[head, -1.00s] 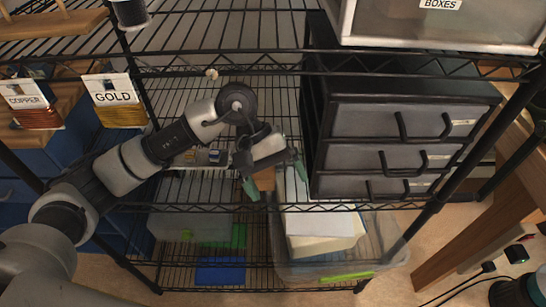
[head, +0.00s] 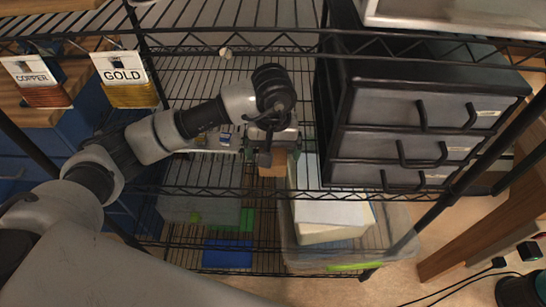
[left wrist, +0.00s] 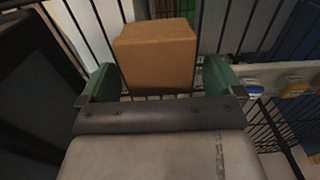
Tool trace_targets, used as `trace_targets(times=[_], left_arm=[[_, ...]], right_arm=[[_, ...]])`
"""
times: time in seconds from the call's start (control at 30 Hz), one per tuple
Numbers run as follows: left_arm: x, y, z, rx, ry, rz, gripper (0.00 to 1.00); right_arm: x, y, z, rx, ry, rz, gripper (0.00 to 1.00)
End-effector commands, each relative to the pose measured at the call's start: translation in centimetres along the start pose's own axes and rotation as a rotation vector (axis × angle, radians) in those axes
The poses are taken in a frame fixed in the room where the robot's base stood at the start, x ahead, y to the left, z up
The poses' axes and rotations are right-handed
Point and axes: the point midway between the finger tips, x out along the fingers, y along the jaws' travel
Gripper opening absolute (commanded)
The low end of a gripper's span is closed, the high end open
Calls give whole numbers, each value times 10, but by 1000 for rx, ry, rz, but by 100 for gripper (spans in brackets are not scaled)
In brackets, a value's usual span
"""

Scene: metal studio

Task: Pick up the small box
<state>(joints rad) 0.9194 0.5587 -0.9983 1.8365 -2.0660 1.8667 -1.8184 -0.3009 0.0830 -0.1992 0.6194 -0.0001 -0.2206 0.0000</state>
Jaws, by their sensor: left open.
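The small box is a plain brown block (left wrist: 155,55) on the wire shelf. In the left wrist view it stands between the two green fingertips of my left gripper (left wrist: 160,78), with visible gaps on both sides. In the head view only part of the box (head: 272,166) shows below my left gripper (head: 271,160), which hides the rest. My left gripper is open and empty, with the box between its fingers. My right gripper is not in view.
A black drawer unit (head: 405,112) stands close to the right of my left gripper. A clear bin (head: 385,235) with white contents sits on the shelf below. Wire shelf edges (head: 300,193) run across, with small packages (head: 222,137) to the left.

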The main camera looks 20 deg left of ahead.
Motion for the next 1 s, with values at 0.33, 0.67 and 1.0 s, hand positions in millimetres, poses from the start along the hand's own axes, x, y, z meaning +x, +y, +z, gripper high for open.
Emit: trace_targets(times=[0.33,0.67,1.0], left_arm=[[1,0,0,1,0,1,76],[1,0,0,0,0,2,42],[-10,0,-1,1,2,3,42]], right_arm=[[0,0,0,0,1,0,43],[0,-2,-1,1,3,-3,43],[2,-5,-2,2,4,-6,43]])
